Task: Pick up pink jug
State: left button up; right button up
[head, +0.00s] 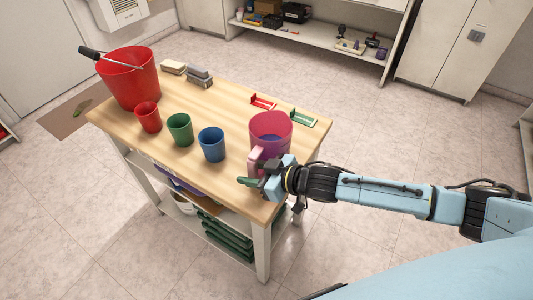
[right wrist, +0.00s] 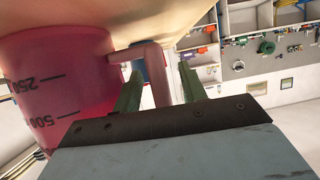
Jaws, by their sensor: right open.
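The pink jug (head: 271,125) stands upright on the near right part of the wooden table, with its handle (head: 254,163) towards me. In the right wrist view the translucent jug (right wrist: 55,85) fills the left side, upside down, with dark volume marks. My right gripper (head: 257,176) is open beside the handle. In the right wrist view its two green fingers (right wrist: 160,88) lie either side of the handle, as seen from the wrist. Whether either finger touches the handle I cannot tell. My left gripper is not in view.
Blue (head: 212,145), green (head: 180,130) and red (head: 147,117) cups stand left of the jug on the table (head: 225,108). A large red bucket (head: 133,78) is at the far left. Red (head: 263,102) and green (head: 303,118) holders lie behind the jug.

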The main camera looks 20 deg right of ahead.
jog(key=shift+c, duration=0.4)
grip_shut()
jog(key=shift+r, duration=0.15)
